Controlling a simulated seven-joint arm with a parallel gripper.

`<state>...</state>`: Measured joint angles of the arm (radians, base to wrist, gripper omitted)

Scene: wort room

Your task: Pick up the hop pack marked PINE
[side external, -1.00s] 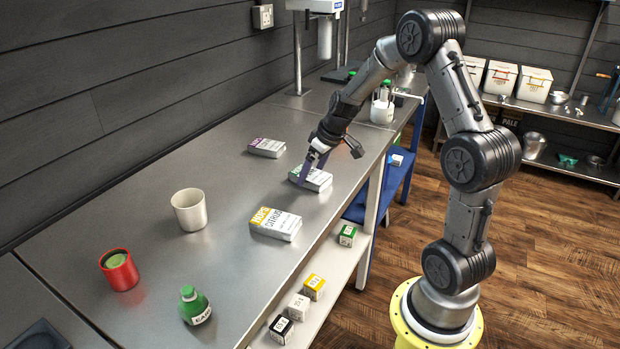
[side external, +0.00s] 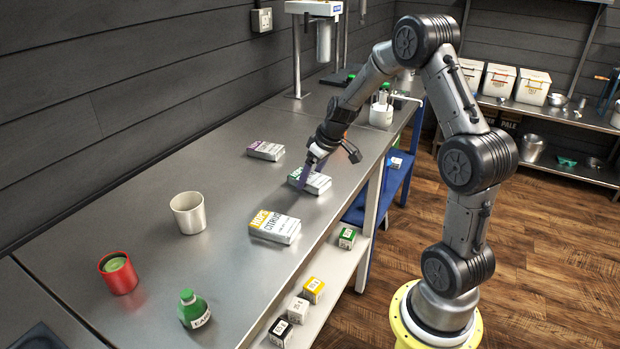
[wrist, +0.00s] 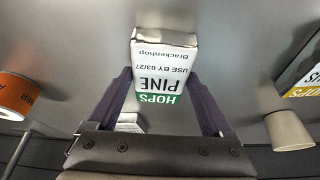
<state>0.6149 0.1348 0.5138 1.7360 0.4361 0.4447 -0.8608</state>
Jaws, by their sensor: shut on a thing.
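The hop pack marked PINE (wrist: 165,62), white with a green HOPS band, lies between the two purple fingers of my gripper (wrist: 157,80) in the wrist view. In the side external view this pack (side external: 318,184) is at the middle of the steel bench, with my gripper (side external: 306,174) over it. The fingers are shut on the pack, one on each side. It is at bench level; I cannot tell whether it touches the top. The fingers cover part of it in the side external view.
The yellow-banded CITRUS pack (side external: 275,228) lies nearer the camera, and a purple-banded pack (side external: 265,151) lies towards the wall. A cream cup (side external: 189,213), a red can (side external: 118,273) and a green bottle (side external: 194,309) stand at the near end. Bare bench surrounds the packs.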

